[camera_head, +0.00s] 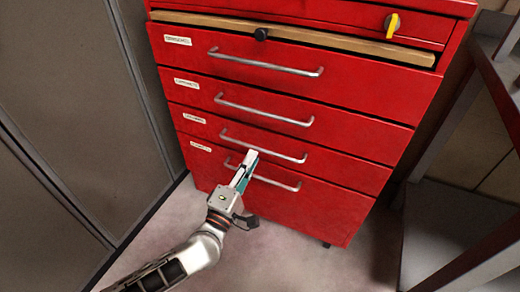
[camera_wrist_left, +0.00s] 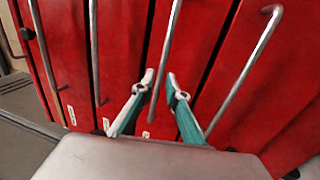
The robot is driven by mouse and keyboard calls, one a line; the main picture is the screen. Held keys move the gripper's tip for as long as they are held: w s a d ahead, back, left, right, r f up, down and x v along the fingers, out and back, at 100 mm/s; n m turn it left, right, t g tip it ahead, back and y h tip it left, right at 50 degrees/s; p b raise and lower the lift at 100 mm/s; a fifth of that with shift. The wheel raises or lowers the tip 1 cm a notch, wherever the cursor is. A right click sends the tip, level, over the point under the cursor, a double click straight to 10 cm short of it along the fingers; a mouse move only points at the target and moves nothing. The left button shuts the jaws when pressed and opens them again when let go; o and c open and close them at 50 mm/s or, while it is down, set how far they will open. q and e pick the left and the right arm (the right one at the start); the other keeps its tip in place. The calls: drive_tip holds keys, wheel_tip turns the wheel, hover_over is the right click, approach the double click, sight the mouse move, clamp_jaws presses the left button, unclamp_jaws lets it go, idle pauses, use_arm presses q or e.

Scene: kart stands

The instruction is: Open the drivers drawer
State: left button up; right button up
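The red cabinet has a stack of drawers with silver bar handles and small white labels, too small to read surely. The top full drawer (camera_head: 180,58), second drawer (camera_head: 190,97), third drawer (camera_head: 330,168) and bottom drawer (camera_head: 325,208) all look shut. My left gripper (camera_head: 251,156) is at the third drawer's handle (camera_head: 285,154), left of its middle. In the left wrist view, its fingers (camera_wrist_left: 161,76) are apart, with the third handle (camera_wrist_left: 168,45) showing between them. Whether they touch it cannot be told. My right gripper is out of view.
Grey panels (camera_head: 75,100) stand close on the left. A grey metal stand (camera_head: 500,80) is on the right. The floor in front is clear.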

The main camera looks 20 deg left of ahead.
sight(258, 148)
use_arm(q)
drive_tip(key=w, duration=0.5)
drive_tip(key=shift+d+r+b, duration=0.1)
drive_tip(key=shift+r+b, duration=0.2)
drive_tip(key=shift+r, duration=0.05)
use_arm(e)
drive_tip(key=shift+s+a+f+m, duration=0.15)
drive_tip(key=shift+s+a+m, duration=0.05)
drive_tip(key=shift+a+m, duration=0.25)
use_arm(q)
drive_tip(key=c, duration=0.4)
